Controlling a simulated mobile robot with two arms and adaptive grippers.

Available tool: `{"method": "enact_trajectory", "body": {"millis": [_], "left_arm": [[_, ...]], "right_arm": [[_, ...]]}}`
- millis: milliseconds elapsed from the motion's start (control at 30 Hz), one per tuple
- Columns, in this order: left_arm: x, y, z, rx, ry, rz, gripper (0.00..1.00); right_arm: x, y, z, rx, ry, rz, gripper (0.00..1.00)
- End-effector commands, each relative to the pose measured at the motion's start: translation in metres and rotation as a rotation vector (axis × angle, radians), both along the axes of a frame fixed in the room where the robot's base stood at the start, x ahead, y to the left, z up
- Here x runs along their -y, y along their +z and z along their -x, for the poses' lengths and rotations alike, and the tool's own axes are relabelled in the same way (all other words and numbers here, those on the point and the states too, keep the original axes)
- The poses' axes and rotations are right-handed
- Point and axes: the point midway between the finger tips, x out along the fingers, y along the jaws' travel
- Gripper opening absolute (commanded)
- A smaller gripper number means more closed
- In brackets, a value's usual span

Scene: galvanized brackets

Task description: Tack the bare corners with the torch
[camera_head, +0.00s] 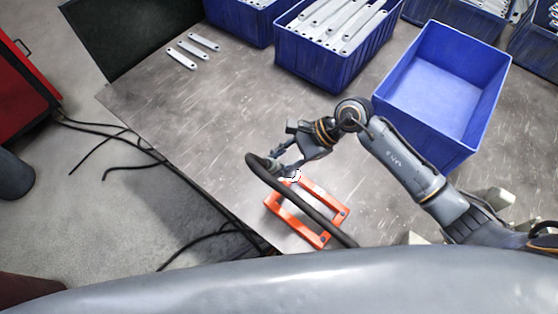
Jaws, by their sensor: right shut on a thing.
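My right gripper (281,157) is shut on the dark torch (265,161), whose thick black hose loops down to the right. The torch is over the far left corner of an orange frame (327,197) lying on the table. A small bright white spot (294,176) shows at that corner, under the gripper; I cannot tell whether it is a spark or a part. The hose crosses in front of the frame and hides part of it. The state of the frame's corners is too small to tell. My left gripper is not in view.
A blue bin (322,60) holds many metal strips; an empty blue bin (440,85) stands right. Black cables (105,128) lie on the floor at left.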

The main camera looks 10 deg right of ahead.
Motion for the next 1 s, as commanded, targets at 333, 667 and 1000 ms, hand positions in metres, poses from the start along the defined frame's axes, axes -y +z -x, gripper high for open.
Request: {"method": "enact_trajectory", "body": {"millis": [333, 667, 1000], "left_arm": [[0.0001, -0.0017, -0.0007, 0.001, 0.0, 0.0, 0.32], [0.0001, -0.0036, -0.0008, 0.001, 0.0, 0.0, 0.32], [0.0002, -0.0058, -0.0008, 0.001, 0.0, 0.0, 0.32]], "right_arm": [[-0.0003, 0.0, -0.0001, 0.001, 0.0, -0.001, 0.0], [-0.0002, -0.0008, 0.0002, 0.0, 0.0, -0.001, 0.0], [-0.0001, -0.0014, 0.0005, -0.002, 0.0, -0.001, 0.0]]}}
